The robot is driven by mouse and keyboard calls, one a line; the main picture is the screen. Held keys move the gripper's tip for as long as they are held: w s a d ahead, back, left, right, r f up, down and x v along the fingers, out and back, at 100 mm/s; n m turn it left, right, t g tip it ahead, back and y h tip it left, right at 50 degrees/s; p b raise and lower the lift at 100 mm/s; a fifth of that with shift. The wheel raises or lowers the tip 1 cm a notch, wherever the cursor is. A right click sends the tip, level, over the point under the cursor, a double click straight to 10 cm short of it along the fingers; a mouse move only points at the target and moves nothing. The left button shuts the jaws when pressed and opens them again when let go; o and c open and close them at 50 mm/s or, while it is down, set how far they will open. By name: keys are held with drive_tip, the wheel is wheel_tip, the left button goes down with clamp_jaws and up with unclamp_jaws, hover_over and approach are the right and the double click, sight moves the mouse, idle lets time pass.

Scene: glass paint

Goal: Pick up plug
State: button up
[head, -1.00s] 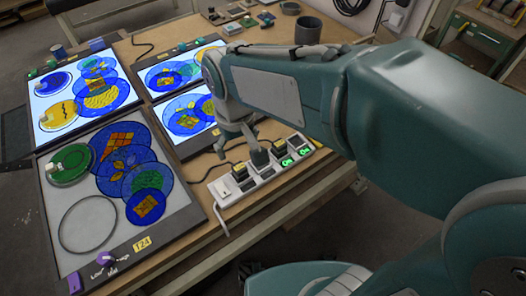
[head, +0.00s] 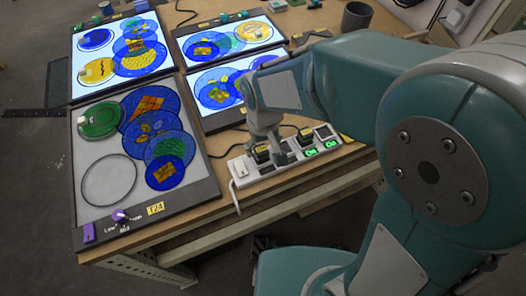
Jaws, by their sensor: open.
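A white power strip (head: 241,171) lies along the front edge of the wooden table. Black plugs with yellow labels sit in it: one plug (head: 262,152) just left of my gripper and another plug (head: 306,134) to its right. My gripper (head: 279,150) is open and points down over the left half of the strip, very close to the sockets. A dark shape lies right under its fingers; I cannot tell whether it is a plug or a fingertip. Whether the fingers touch anything is unclear.
An unlit panel marked T24 (head: 100,207) lies at the front left. A dark cup (head: 356,17) stands at the back. Cables run behind the strip. The table's front edge is close by.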

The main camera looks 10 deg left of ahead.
drive_tip(key=shift+a+f, duration=0.1)
drive_tip(key=shift+f, duration=0.5)
drive_tip(key=shift+a+f, duration=0.25)
drive_tip(key=shift+a, duration=0.1)
drive_tip(key=shift+d, duration=0.25)
clamp_jaws()
